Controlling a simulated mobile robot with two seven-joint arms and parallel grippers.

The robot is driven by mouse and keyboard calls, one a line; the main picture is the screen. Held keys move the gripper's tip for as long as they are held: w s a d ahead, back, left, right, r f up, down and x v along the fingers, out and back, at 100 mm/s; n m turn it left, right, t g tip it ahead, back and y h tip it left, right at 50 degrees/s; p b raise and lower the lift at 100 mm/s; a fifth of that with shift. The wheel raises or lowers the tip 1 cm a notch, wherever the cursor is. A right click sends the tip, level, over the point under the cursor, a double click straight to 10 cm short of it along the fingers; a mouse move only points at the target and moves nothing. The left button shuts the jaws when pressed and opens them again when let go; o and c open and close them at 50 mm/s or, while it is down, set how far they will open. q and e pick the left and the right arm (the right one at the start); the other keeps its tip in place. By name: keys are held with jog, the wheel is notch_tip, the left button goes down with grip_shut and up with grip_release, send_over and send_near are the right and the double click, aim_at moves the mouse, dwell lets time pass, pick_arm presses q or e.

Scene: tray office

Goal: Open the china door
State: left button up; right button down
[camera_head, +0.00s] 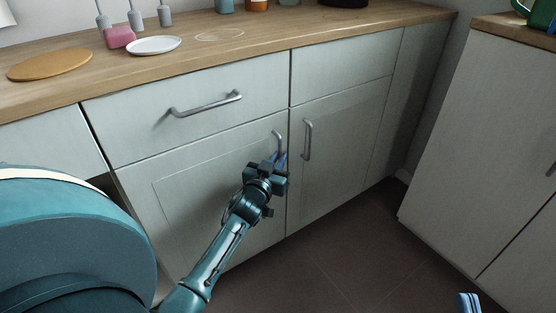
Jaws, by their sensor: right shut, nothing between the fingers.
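The pale grey-green cabinet has a left door (205,190) and a right door (335,140) side by side. Both look closed. I cannot tell from the picture which one is the china door. The left door has an upright metal handle (279,137) near its right edge, and the right door has a similar handle (307,140) near its left edge. My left gripper (280,160) is at the lower end of the left door's handle. Its blue fingertips are partly hidden, and I cannot tell whether they grip it. My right gripper (469,302) is shut and empty, low at the right.
A drawer with a bar handle (206,104) sits above the left door. The wooden countertop (95,70) holds a round board (50,64), a white plate (154,46) and a pink block (119,37). Another cabinet (480,130) stands at right. The dark floor (345,250) between is clear.

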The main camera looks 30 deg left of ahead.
pick_arm(q)
grip_shut()
